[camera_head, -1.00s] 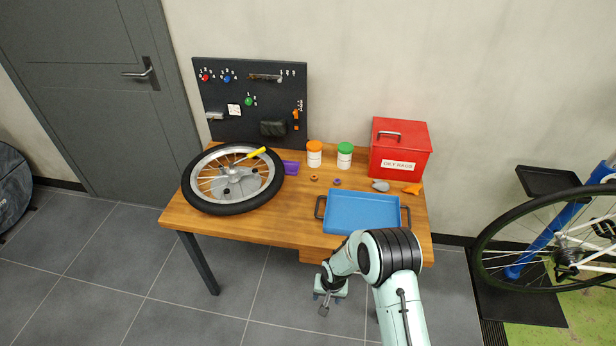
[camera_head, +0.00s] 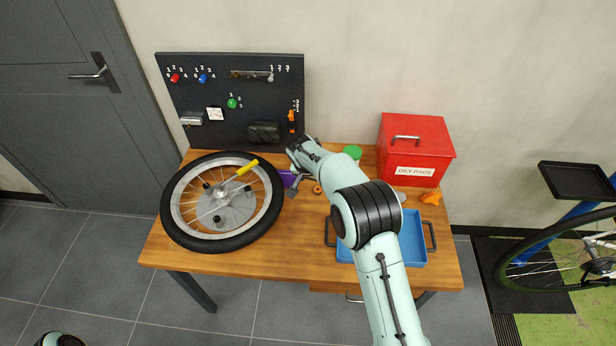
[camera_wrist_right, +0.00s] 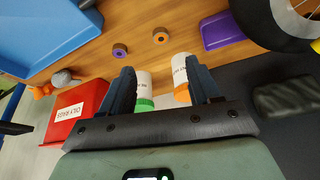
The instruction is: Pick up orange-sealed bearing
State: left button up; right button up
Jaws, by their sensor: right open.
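The orange-sealed bearing (camera_wrist_right: 160,38) is a small ring lying flat on the wooden table in the right wrist view. It also shows in the head view (camera_head: 317,189), just right of my right gripper (camera_head: 296,186). A purple-sealed bearing (camera_wrist_right: 119,50) lies beside it; in the head view my right arm hides it. My right gripper's fingers (camera_wrist_right: 161,76) are apart with nothing held between them, above the table. The orange-sealed bearing is beyond the fingertips, in line with the gap. My left gripper is not in view.
Orange-lidded (camera_wrist_right: 182,92) and green-lidded (camera_wrist_right: 144,102) jars stand near the bearings. A purple piece (camera_wrist_right: 222,30) and the wheel (camera_head: 222,203) lie on the left. A blue tray (camera_head: 412,240) and red oily-rags box (camera_head: 415,150) are on the right.

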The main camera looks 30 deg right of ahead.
send_near(317, 191)
jog(key=shift+p+x, duration=0.45)
jog(key=shift+x, duration=0.75)
jog(key=p+x, duration=0.1)
jog(key=x, duration=0.4)
jog(key=shift+w+d+f, duration=0.2)
jog(key=shift+f, duration=0.1)
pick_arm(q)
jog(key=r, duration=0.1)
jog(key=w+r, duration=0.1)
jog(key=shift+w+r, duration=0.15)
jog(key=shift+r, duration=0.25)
pick_arm(e)
jog(key=shift+s, duration=0.1)
jog(key=c, duration=1.1)
